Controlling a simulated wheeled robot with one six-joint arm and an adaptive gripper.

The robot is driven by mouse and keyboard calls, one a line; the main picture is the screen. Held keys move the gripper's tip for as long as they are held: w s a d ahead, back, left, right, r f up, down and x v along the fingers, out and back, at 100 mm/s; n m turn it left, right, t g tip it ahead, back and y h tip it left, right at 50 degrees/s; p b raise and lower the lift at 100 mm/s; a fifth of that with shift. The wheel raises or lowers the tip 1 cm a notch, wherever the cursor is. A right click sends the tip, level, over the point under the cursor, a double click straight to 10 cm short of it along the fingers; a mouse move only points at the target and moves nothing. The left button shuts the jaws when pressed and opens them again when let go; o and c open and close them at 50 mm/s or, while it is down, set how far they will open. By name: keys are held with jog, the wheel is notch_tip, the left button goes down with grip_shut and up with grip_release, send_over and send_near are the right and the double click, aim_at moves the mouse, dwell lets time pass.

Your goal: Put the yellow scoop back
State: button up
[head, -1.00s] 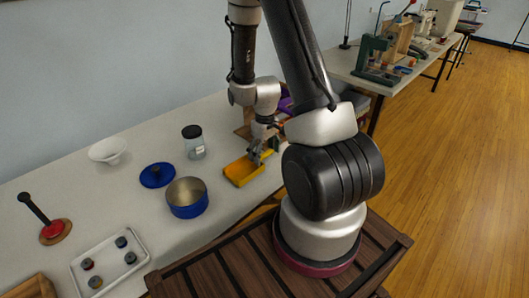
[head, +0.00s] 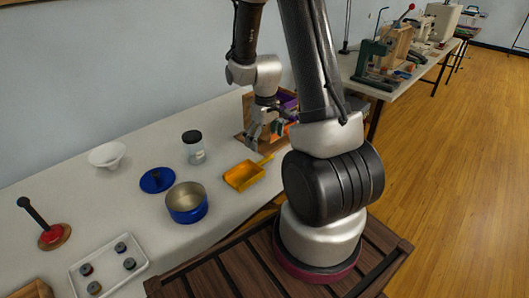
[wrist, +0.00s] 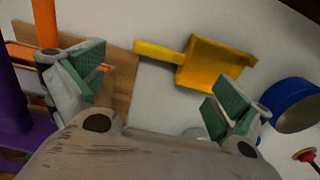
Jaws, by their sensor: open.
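The yellow scoop (head: 243,175) lies on the white table, to the right of the blue pot, with its handle towards the wooden stand. In the wrist view the scoop (wrist: 212,65) lies clear of the fingers, its handle pointing left. My gripper (head: 265,133) is above the table, just beyond the scoop's handle end and in front of the wooden stand. In the wrist view my gripper (wrist: 160,85) has its green-padded fingers wide apart with nothing between them. The wooden stand (head: 247,103) holds purple and orange things and is partly hidden by my arm.
The blue pot (head: 187,207), its blue lid (head: 150,183), a dark-lidded jar (head: 194,153) and a white bowl (head: 108,155) stand left of the scoop. A white tray (head: 143,262) with several small round pieces lies at the front left. Purple (wrist: 12,110) and orange (wrist: 46,24) things are close beside the left finger.

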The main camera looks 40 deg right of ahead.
jog(key=s+a+r+m+t, duration=0.15)
jog(key=s+r, duration=0.25)
jog(key=r, duration=0.6)
jog(key=s+a+r+n+t, duration=0.1)
jog(key=s+a+r, duration=0.2)
jog(key=r, duration=0.7)
jog(key=s+a+r+m+t, duration=0.1)
jog(key=s+a+r, duration=0.1)
jog(key=s+r, duration=0.4)
jog(key=s, duration=0.5)
jog(key=shift+r+m, duration=0.35)
jog(key=shift+r, duration=0.05)
